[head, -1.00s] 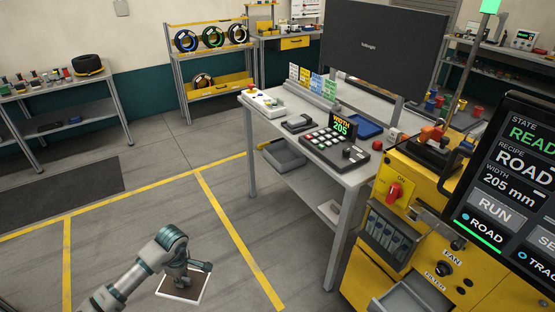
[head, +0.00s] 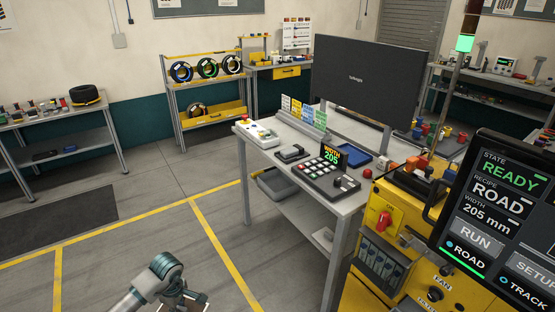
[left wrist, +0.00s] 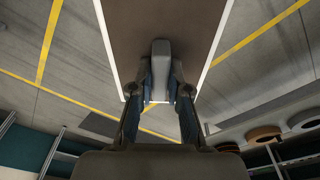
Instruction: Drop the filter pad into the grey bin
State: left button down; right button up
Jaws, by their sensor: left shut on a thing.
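My left gripper (head: 182,298) is at the bottom of the head view, over the floor. It is shut on the filter pad, a flat brown panel with a white border. Only a small part of the pad (head: 202,307) shows at the bottom edge there. In the left wrist view the pad (left wrist: 165,18) fills the top middle, with the fingers (left wrist: 160,92) closed at its near edge. The grey bin (head: 277,186) is on the lower level of the workbench, to the right of and beyond the gripper. The bench top hides part of it. My right gripper is not in view.
The workbench (head: 330,204) has metal legs and carries a control box (head: 327,178) and a monitor (head: 368,80). A yellow machine (head: 375,285) with a touchscreen stands at the right. Open floor with yellow lines lies left of the bench.

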pick_arm(q)
jog(key=s+d+r+m+p, duration=0.1)
jog(key=r+m, duration=0.1)
jog(key=s+d+r+m+p, duration=0.1)
jog(key=d+r+m, duration=0.1)
jog(key=s+d+r+m+p, duration=0.1)
jog(key=d+r+m, duration=0.1)
jog(key=r, duration=0.1)
jog(key=shift+s+d+r+t+h, duration=0.1)
jog(key=shift+s+d+t+h, duration=0.05)
jog(key=shift+s+t+h, duration=0.15)
jog(key=s+d+r+m+p, duration=0.4)
jog(key=s+d+m, duration=0.1)
jog(key=m, duration=0.3)
jog(key=shift+s+d+r+m+h, duration=0.25)
jog(key=shift+s+r+m+h, duration=0.05)
jog(key=shift+s, duration=0.2)
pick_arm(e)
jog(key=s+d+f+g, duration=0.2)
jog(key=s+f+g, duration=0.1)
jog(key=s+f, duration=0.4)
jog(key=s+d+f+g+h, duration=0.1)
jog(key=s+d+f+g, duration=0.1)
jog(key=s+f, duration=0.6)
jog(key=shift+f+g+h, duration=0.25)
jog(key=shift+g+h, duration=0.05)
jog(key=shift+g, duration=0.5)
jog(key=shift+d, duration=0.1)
